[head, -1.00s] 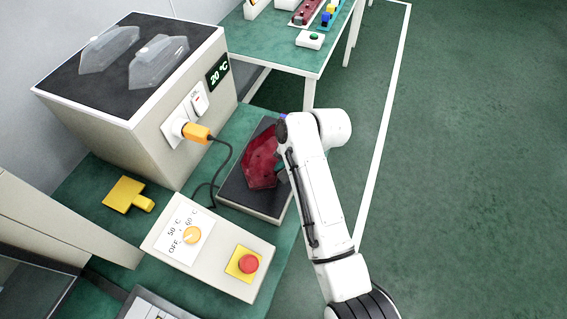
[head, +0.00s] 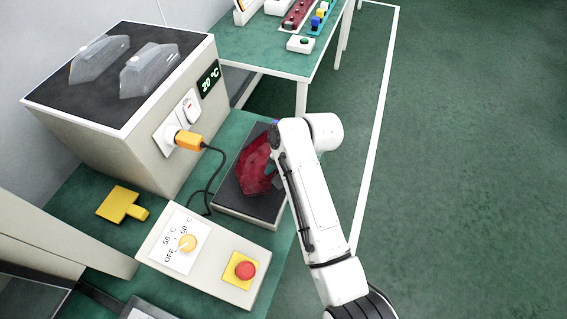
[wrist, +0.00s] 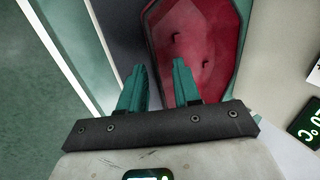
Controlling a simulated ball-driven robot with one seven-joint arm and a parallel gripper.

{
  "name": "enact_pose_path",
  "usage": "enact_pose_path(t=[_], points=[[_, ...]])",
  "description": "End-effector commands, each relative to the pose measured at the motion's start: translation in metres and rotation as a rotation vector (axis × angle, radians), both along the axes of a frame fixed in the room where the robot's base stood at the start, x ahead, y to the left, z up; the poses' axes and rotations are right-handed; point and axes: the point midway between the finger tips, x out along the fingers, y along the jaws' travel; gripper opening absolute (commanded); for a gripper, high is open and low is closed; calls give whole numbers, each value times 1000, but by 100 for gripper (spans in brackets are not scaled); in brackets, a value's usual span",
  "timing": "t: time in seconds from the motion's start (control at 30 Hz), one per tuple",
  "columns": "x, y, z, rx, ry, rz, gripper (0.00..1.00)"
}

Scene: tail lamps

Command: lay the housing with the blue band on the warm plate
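A translucent red housing (head: 255,168) lies on the dark-topped plate (head: 228,195) in the head view, partly hidden by my arm. A small blue patch shows at its far end beside my arm; I cannot tell if this is the band. In the wrist view the red housing (wrist: 205,35) fills the upper middle, over the dark plate surface (wrist: 122,30). My gripper (wrist: 160,66) has its two teal fingers apart, with a gap between them. The right finger overlaps the housing's edge and the left one is over the dark plate. Contact is unclear.
A large oven-like box (head: 150,120) reading 20 °C bears two clear housings (head: 150,68). An orange plug (head: 188,141) trails a cable. Open floor lies right.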

Motion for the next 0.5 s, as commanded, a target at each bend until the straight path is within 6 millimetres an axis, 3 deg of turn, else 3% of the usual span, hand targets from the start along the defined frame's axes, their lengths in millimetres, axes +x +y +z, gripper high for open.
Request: enact_pose_path(t=[0.5], points=[[-12, -38, 84, 2, -4, -3, 32]])
